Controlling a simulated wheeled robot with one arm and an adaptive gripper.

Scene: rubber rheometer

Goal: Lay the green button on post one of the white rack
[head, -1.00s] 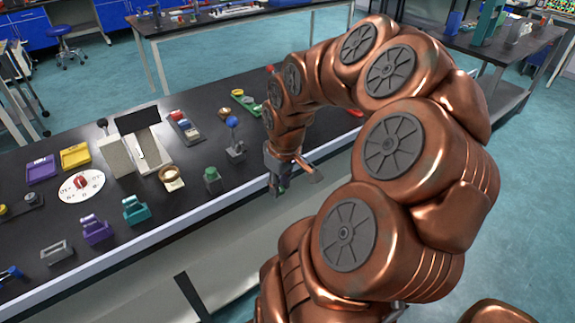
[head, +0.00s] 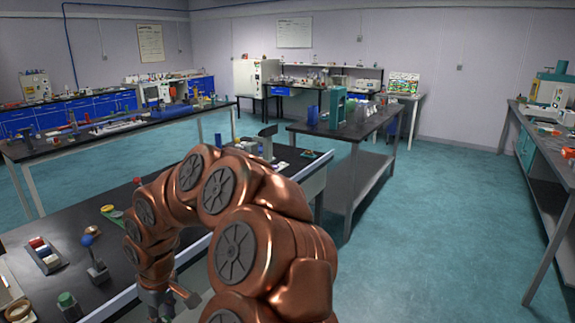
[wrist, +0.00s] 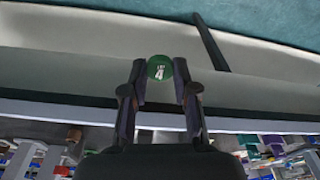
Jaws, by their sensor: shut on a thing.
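My gripper (head: 163,304) hangs at the front edge of the near bench, at the bottom of the head view. In the wrist view my gripper (wrist: 160,73) is shut on a round green button (wrist: 159,67) with a small white mark on its face. The button sits between the two fingertips, out in front of the bench and above the floor. In the head view the button is too small to make out. I cannot pick out the white rack or its post one in either view.
A dark table (head: 345,130) stands further back. The teal floor (head: 400,240) to the right is open.

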